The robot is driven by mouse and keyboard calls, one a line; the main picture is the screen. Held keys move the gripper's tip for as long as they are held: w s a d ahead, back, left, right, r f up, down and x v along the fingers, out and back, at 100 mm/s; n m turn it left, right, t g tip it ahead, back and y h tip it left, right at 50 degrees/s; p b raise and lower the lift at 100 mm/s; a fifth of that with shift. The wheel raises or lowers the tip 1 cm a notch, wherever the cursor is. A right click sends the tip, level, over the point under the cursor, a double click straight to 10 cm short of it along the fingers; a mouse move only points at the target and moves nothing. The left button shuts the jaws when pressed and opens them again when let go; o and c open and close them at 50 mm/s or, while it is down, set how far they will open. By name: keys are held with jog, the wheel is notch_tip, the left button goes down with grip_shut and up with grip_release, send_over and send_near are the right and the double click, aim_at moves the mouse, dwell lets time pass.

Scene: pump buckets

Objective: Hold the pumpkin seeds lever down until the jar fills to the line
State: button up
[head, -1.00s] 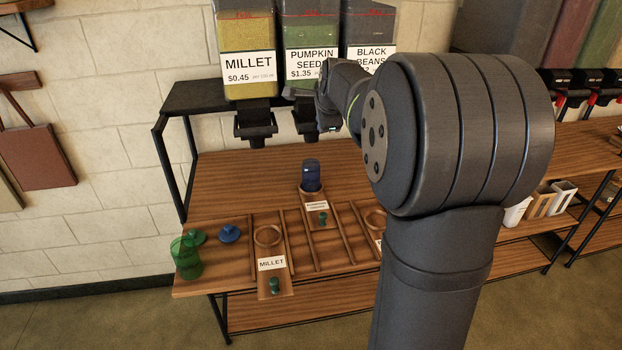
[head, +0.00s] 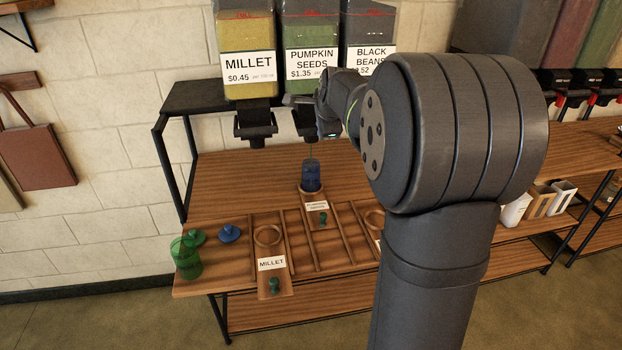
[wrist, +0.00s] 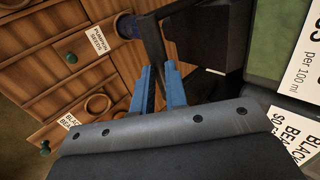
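The blue see-through jar (head: 311,178) stands in the round holder below the pumpkin seeds dispenser (head: 312,30). A thin greenish stream (head: 311,151) falls from the dark spout (head: 305,122) into it. I cannot make out its fill level or line. My gripper (head: 290,99) is just under the pumpkin seeds bin, at the spout's lever area. In the wrist view, the blue fingertips (wrist: 159,72) meet a dark lever-like bar (wrist: 153,42), with a narrow gap between the fingers. Whether they clamp the bar is unclear. The jar (wrist: 129,26) is partly hidden behind the bar.
The millet bin (head: 248,60) is left and the black beans bin (head: 369,35) right, close to my gripper. A green jar (head: 186,258) and a blue lid (head: 229,233) sit at the table's left. The millet holder ring (head: 268,236) is empty.

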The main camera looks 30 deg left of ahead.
jog(key=shift+f, duration=0.55)
dwell(0.4)
jog(key=shift+a+f, duration=0.1)
jog(key=shift+f, duration=0.2)
jog(key=shift+w+f, duration=0.1)
jog(key=shift+f, duration=0.15)
dwell(0.5)
